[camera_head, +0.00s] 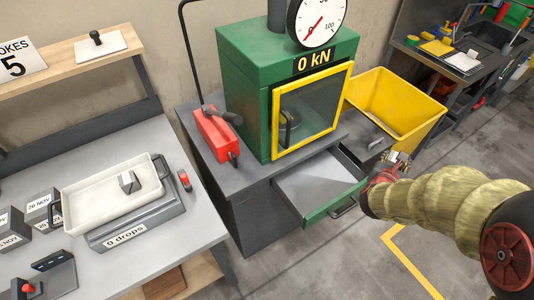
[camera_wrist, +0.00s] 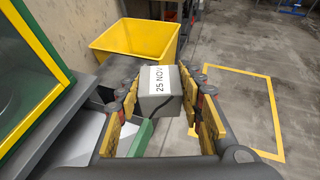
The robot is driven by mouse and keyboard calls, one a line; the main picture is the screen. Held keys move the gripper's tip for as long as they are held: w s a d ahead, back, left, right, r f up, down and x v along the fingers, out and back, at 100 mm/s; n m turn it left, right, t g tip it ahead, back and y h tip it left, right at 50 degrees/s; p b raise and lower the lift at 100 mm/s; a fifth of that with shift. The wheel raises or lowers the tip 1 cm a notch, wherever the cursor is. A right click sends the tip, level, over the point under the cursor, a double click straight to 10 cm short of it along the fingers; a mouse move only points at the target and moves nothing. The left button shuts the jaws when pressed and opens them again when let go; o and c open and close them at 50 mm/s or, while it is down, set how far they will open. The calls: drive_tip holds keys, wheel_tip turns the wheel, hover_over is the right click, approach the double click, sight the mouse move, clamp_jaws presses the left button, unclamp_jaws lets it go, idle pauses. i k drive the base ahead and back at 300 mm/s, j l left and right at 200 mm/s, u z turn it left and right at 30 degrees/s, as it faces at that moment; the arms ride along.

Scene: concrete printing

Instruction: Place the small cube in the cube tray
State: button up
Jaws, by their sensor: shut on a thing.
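My gripper (camera_wrist: 163,88) is shut on a grey cube (camera_wrist: 153,106) with a white label reading 25 NOV. In the head view my gripper (camera_head: 388,172) is beside the open drawer, at its right end, largely hidden by my arm; the held cube cannot be made out clearly there. A white tray with handles (camera_head: 85,212) stands on a grey base marked 0 drops at the left. A small grey cube (camera_head: 128,182) lies tilted in this tray. Which of the containers is the cube tray is not labelled.
A green press (camera_head: 245,85) reading 0 kN has a yellow-framed door and an open drawer (camera_head: 312,190) below. A yellow bin (camera_head: 405,100) stands behind my gripper. Dated cubes (camera_head: 40,208) stand left of the white tray. The floor at right is clear.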

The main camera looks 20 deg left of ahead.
sight(98, 204)
drive_tip(key=k+u, duration=0.2)
drive_tip(key=u, duration=0.15)
drive_tip(key=k+j+u, duration=0.1)
drive_tip(key=u, duration=0.25)
drive_tip(key=k+j+u, duration=0.15)
drive_tip(key=k+u, duration=0.2)
drive_tip(key=i+u, duration=0.25)
drive_tip(key=i, duration=0.5)
drive_tip(key=i+l+u, duration=0.2)
drive_tip(key=i, duration=0.5)
